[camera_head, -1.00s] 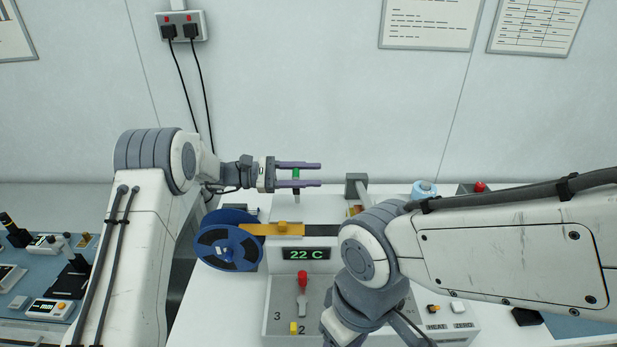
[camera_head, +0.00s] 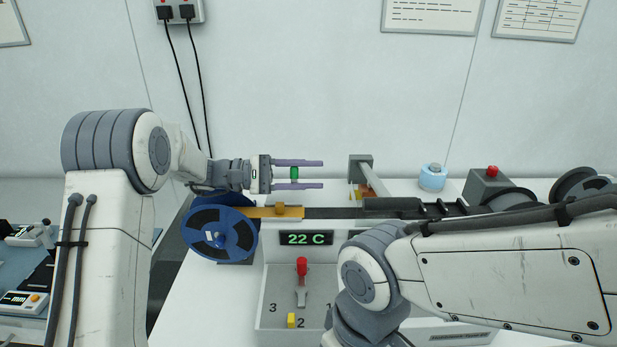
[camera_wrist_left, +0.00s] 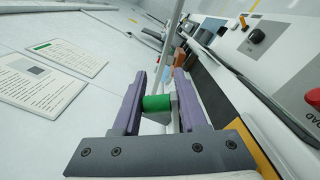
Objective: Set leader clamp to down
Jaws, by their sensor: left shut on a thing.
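My left gripper (camera_head: 322,174) reaches in from the left above the tape track, with its two purple fingers around a green handle (camera_head: 294,174). In the left wrist view the green handle (camera_wrist_left: 157,103) sits between the purple fingers (camera_wrist_left: 160,80), shut on it. I take the green handle to be the leader clamp's; its lower part is mostly hidden. The orange leader strip (camera_head: 260,212) runs from the blue reel (camera_head: 218,235) under the gripper. My right arm crosses from the right; its gripper is outside the view.
A console with a red-knobbed lever (camera_head: 302,268), a yellow block (camera_head: 291,320) and a 22 C display (camera_head: 306,238) is in front. A grey post with an arm (camera_head: 361,168) stands right of the gripper. A red button box (camera_head: 489,185) and blue-white pot (camera_head: 433,178) are at the back right.

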